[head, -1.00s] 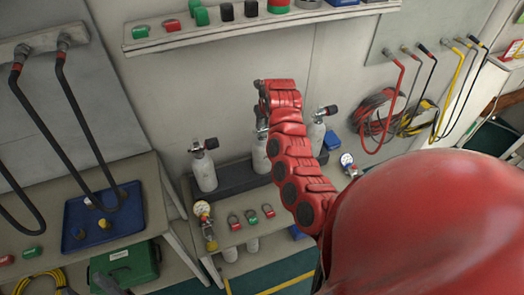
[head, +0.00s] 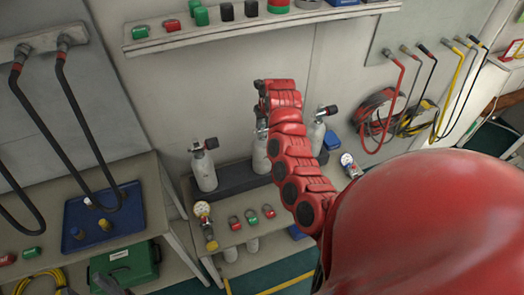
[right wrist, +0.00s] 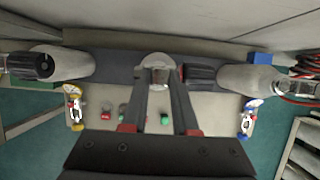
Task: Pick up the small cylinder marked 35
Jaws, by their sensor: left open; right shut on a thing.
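Three small pale grey cylinders with dark valves stand in a row on the low bench: a left one (head: 204,174), a middle one (head: 261,160) and a right one (head: 316,136). No number on them is readable. My right gripper (head: 262,118) reaches the top of the middle cylinder, and my red arm hides part of it. In the right wrist view, the fingers (right wrist: 158,88) close around the middle cylinder's top (right wrist: 154,62), with the other two at either side.
The low bench (head: 238,235) also bears gauges (head: 202,209) and red and green shackle-like pieces (head: 252,216). A blue tray (head: 130,222) and a green case (head: 128,262) are at the left. A shelf (head: 190,38) runs above. Hoses hang on the right wall.

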